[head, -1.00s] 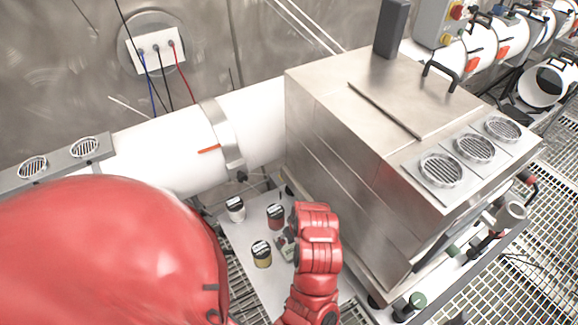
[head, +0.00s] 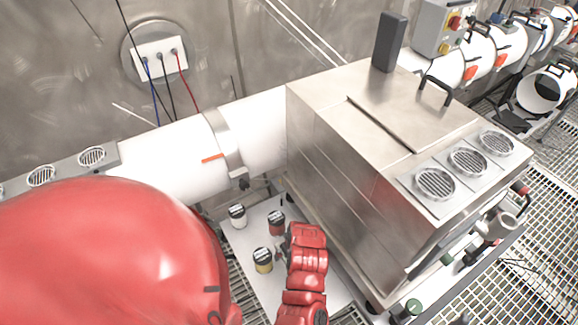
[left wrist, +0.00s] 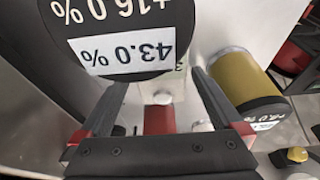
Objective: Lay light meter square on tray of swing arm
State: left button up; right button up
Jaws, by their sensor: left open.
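Three small canisters with black labelled tops stand on a white plate (head: 248,285): a white one (head: 237,215), a red one (head: 276,222) and a yellow one (head: 262,260). I cannot tell which, if any, is the light meter, and I cannot make out the swing arm or its tray. My left gripper (head: 279,250) is beside the red and yellow canisters, partly hidden by my wrist. In the left wrist view its jaws (left wrist: 163,90) are open and nothing is clearly between them. A black disc (left wrist: 120,35) reading 43.0 % is close there, with the yellow canister (left wrist: 240,82) at right.
A large steel box (head: 370,150) with round vents stands right of the plate, close to my left wrist. A white pipe (head: 165,160) runs behind the canisters along the wall. Metal grating (head: 500,270) covers the floor at right. A socket panel (head: 158,60) with cables is on the wall.

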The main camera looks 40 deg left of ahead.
pick_arm(q)
jog(key=shift+f+b, duration=0.25)
jog(key=shift+b, duration=0.2)
dwell(0.3)
jog(key=shift+c, duration=0.3)
jog(key=c, duration=1.3)
